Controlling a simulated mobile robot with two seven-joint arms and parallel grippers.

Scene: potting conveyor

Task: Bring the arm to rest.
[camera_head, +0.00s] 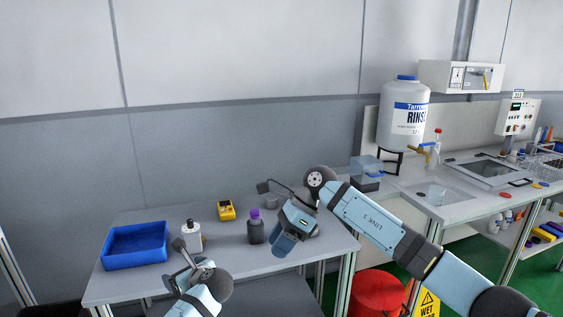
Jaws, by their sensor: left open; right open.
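My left gripper (181,262) is at the front of the near table, low in the view, with its jaws apart and nothing seen between them. The white bottle (190,238) stands just behind it. My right arm reaches in from the right, bends at a dark joint and hangs over the table's right part. My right gripper (280,205) is at its end, open, partly hidden by its own wrist. No object shows in it. The dark bottle with a purple cap (256,231) stands just left of the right wrist; I cannot tell whether they touch.
A blue tray (134,258) lies at the table's left. A yellow device (226,210) and a small grey round item (271,201) are at the back. A rinse jug (404,115) stands above the right bench. A red bin (376,293) and wet-floor sign (427,303) stand below.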

